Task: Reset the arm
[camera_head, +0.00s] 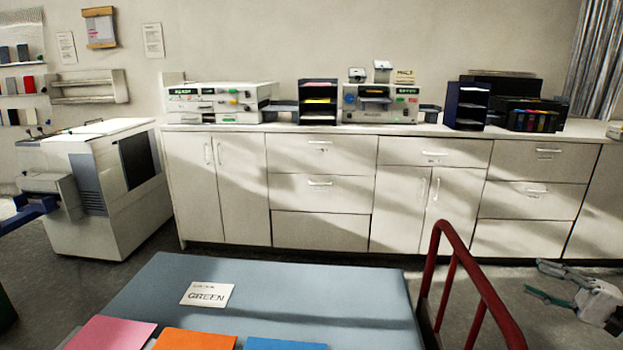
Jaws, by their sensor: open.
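My gripper (533,278) shows at the lower right edge of the head view, at the end of my pale arm. Its two fingers point left and stand apart, with nothing between them. It is to the right of the red rail and apart from the blue-grey table. The rest of my arm is cut off by the frame edge.
A blue-grey table (270,275) in front bears a card reading GREEN (207,294) and pink (110,333), orange (195,340) and blue (285,344) sheets. A red rail (472,268) stands at its right. White cabinets (320,188) with printers line the wall; a copier (95,185) stands left.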

